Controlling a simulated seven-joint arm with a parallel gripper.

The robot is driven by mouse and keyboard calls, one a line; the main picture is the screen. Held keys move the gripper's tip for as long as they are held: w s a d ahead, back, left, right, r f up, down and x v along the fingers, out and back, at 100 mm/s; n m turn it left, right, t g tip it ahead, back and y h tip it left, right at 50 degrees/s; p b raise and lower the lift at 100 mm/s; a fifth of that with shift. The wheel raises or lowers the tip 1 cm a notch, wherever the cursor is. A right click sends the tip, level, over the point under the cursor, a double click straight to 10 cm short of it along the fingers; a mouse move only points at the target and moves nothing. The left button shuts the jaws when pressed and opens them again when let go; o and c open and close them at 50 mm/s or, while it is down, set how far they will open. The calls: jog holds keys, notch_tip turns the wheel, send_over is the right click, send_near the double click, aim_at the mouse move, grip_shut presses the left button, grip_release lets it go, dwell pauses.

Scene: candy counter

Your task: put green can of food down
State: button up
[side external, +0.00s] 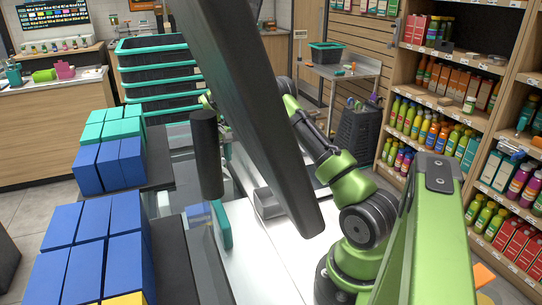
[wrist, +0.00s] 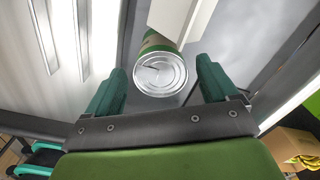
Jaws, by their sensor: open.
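The green can of food (wrist: 160,75) shows its round silver lid in the wrist view, with a strip of its green side above the lid. It sits between the two teal fingers of my gripper (wrist: 161,66). The fingers are apart, with a visible gap on each side of the lid. What the can rests on is mostly hidden beneath it. In the side view, one teal finger (side external: 222,225) shows beside the counter, and a large dark bar hides much of the gripper. I cannot make out the can there.
Blue boxes (side external: 68,245) and teal-topped boxes stand on the left. Stacked black-and-teal baskets (side external: 158,88) stand behind. A pale block (wrist: 180,18) lies close above the can in the wrist view. The white counter surface (side external: 285,250) has bare room.

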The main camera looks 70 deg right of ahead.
notch_tip(320, 180, up, 6)
jog(key=shift+r, duration=0.1)
dwell(0.4)
